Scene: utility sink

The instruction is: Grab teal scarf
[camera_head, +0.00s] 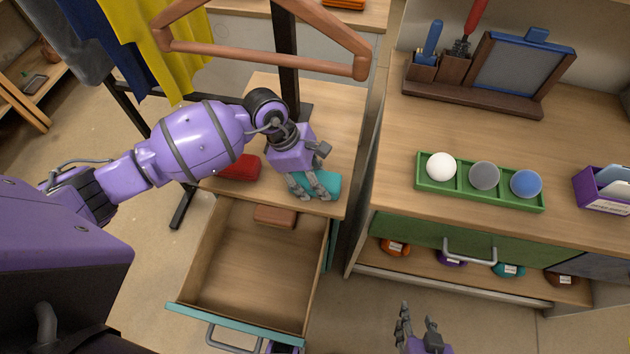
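The teal scarf (331,183) is a small folded bundle on the wooden top above the open drawer, near its front right corner. My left gripper (312,184) is directly over it, with its fingers pointing down at the scarf and covering its left part. I cannot tell whether the fingers are closed on the cloth. My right gripper (418,325) is at the bottom edge of the picture, open and empty, with its fingers apart, far from the scarf.
A red folded cloth (240,167) lies left of the scarf. The drawer (245,270) stands open below, with a brown item (274,216) inside. A dark post (287,60) and wooden hanger (262,48) are behind my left arm. A counter (400,140) with a green ball tray (475,198) is right.

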